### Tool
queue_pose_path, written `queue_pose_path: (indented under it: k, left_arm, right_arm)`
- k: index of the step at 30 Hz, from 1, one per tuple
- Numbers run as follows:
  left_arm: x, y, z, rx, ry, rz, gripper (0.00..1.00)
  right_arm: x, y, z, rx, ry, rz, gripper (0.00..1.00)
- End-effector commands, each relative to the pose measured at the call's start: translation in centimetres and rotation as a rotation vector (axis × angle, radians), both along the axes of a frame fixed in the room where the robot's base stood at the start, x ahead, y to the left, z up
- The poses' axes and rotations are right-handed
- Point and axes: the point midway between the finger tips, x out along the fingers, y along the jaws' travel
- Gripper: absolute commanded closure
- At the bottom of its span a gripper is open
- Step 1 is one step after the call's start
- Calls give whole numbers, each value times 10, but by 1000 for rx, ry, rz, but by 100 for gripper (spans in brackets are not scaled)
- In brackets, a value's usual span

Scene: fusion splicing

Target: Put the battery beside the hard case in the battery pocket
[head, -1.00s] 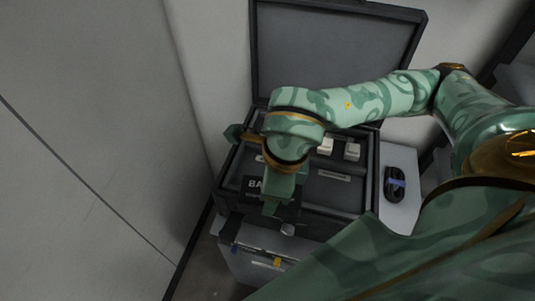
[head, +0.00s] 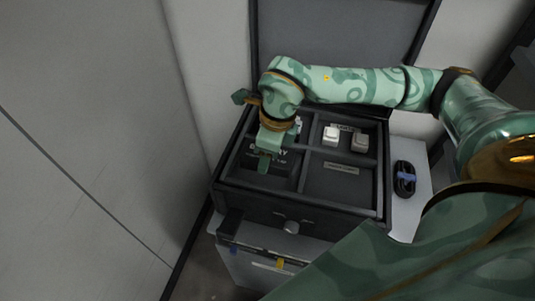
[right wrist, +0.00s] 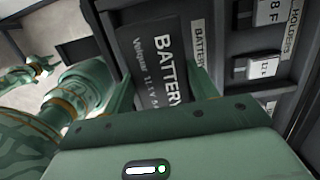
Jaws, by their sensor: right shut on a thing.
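The battery (right wrist: 157,65) is a flat dark block with white BATTERY lettering. My right gripper (right wrist: 160,90) is shut on it, one finger on each side. In the head view the battery (head: 283,156) is mostly behind the gripper (head: 265,163), at the front left compartment of the open hard case (head: 300,214). A white BATTERY label (right wrist: 198,44) on the divider lies right beside the battery in the wrist view, marking the battery pocket. I cannot tell whether the battery touches the pocket floor.
The front right compartment (head: 340,188) looks empty. The raised lid (head: 340,40) stands behind. A wall is at the left.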

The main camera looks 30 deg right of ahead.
Motion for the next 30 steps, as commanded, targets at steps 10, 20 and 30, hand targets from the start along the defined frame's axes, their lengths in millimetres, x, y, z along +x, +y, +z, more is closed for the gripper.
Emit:
queue_pose_path:
  k: [10,20,30]
  left_arm:
    - [-1,1,-8,1,3,-1,64]
    - [-1,1,-8,1,3,-1,64]
    - [-1,1,-8,1,4,-1,64]
  right_arm:
    - [7,-4,-41,0,1,1,85]
    - [7,-4,-43,0,-2,1,85]
    - [7,-4,-43,0,0,1,20]
